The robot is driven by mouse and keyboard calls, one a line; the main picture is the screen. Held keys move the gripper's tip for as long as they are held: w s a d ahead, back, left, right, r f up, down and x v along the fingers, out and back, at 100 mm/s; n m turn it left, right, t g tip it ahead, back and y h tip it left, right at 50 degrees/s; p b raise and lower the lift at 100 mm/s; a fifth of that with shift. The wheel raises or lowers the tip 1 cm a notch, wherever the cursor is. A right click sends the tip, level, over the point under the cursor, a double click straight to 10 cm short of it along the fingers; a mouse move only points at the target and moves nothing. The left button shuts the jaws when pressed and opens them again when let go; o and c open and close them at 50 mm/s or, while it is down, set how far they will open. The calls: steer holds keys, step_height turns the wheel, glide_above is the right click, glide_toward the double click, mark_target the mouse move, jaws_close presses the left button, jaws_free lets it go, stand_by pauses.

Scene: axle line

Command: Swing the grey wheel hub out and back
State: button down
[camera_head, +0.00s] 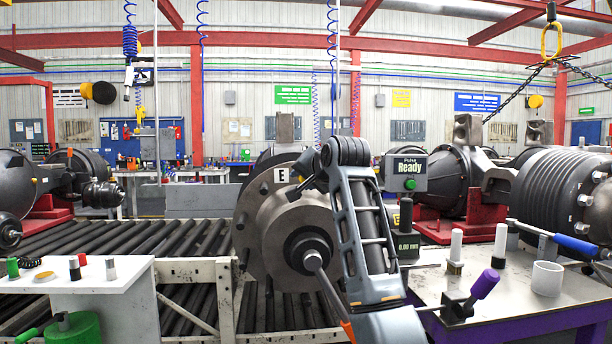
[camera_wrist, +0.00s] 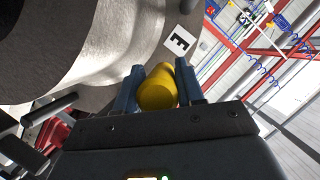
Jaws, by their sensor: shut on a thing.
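The grey wheel hub (camera_head: 297,222), a round steel hub with a dark centre and a shaft pointing forward, stands in the middle of the head view, beside the roller line. A white tag marked E (camera_head: 282,174) is near its top; the tag also shows in the wrist view (camera_wrist: 180,42), next to the hub's curved face (camera_wrist: 100,45). My gripper (camera_wrist: 160,90) is at the hub's upper edge, its blue fingers shut on a yellow rounded knob (camera_wrist: 158,88). In the head view my arm crosses in front of the hub's right side and hides part of it; the knob is hidden there.
A small screen reading Ready (camera_head: 407,173) and a gauge reading 0.00 mm (camera_head: 407,246) stand right of my arm. A workbench (camera_head: 480,285) with a white cup (camera_head: 547,278) and a purple-handled clamp (camera_head: 484,284) is at right. A white table (camera_head: 110,272) is at left.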

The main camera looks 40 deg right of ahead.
mark_target(276, 212)
steer(key=w+a+n+p, duration=0.1)
steer(key=w+a+f+n+g+p, duration=0.1)
steer(key=a, duration=0.1)
steer(key=w+a+n+h+p, duration=0.1)
steer(key=a+p, duration=0.1)
steer(key=shift+w+a+f, duration=0.2)
steer(key=shift+w+a, duration=0.05)
steer(key=shift+w, duration=0.1)
steer(key=shift+w+a+f+g, duration=0.1)
steer(key=shift+a+f+g, duration=0.1)
steer(key=shift+g, duration=0.1)
steer(key=c, duration=0.8)
jaws_free()
steer(key=shift+d, duration=0.1)
steer(key=b+v, duration=0.1)
steer(key=v, duration=0.7)
